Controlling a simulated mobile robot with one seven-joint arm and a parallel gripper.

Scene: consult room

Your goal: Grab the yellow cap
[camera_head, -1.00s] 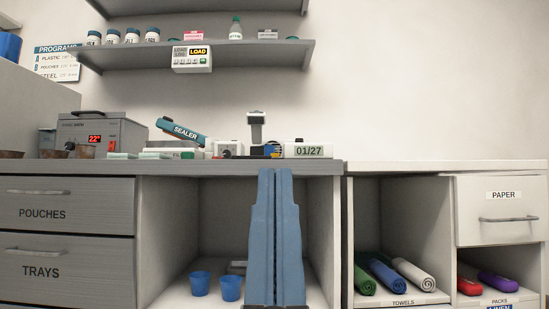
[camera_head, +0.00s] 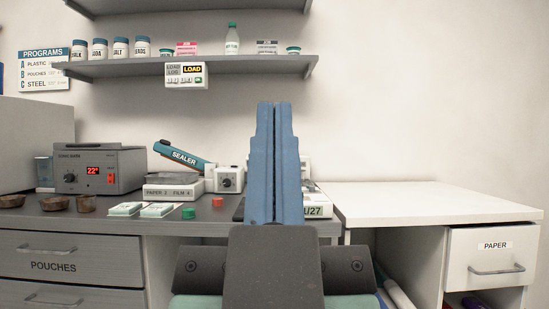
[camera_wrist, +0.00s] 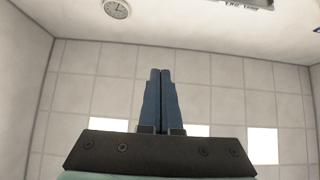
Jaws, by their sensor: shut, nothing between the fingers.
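I see no yellow cap in either current view; my raised gripper hides part of the counter. My gripper (camera_head: 274,108) stands upright in the middle of the head view, its blue fingers pressed together and empty. It also shows in the wrist view (camera_wrist: 160,74), pointing up toward the wall and ceiling. On the counter to the left of the gripper lie a green cap (camera_head: 188,213) and an orange-red cap (camera_head: 217,202), both apart from it.
The grey counter (camera_head: 100,222) bears a teal sealer (camera_head: 182,156), a grey box with a red display (camera_head: 97,168), brown bowls (camera_head: 87,203) and white-green packs (camera_head: 157,210). A shelf (camera_head: 130,67) with jars hangs above. The white counter (camera_head: 420,203) at right is bare.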

